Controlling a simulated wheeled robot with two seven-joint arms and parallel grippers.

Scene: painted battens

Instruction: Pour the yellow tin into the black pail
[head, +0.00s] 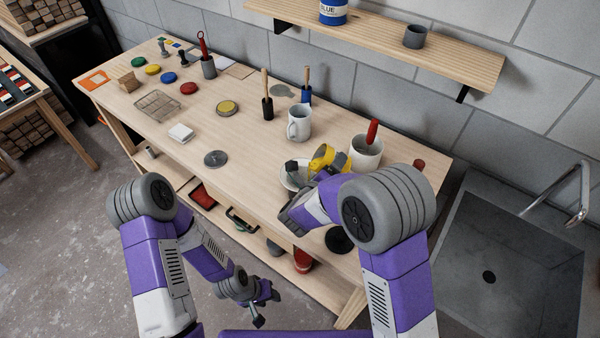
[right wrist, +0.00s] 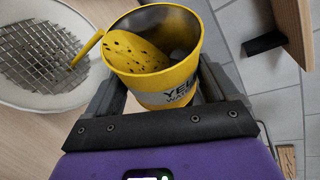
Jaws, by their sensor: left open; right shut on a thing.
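The yellow tin (right wrist: 172,98) is open-topped and tilted toward the left in the right wrist view. Yellow paint with dark specks lies inside. A yellow streak runs from its lip down to a wire mesh strainer with a pale rim (right wrist: 62,106). My right gripper (right wrist: 160,86) is shut on the tin's sides. In the head view the tin (head: 327,156) is partly hidden by my right arm, above a white-rimmed round thing (head: 287,180). My left gripper (head: 264,308) is open and empty, low in front of the bench.
A white mug (head: 299,124) and a white pot (head: 366,154) with a red-handled tool stand behind the tin. A sink (head: 510,260) is at right. The bench's middle has free room.

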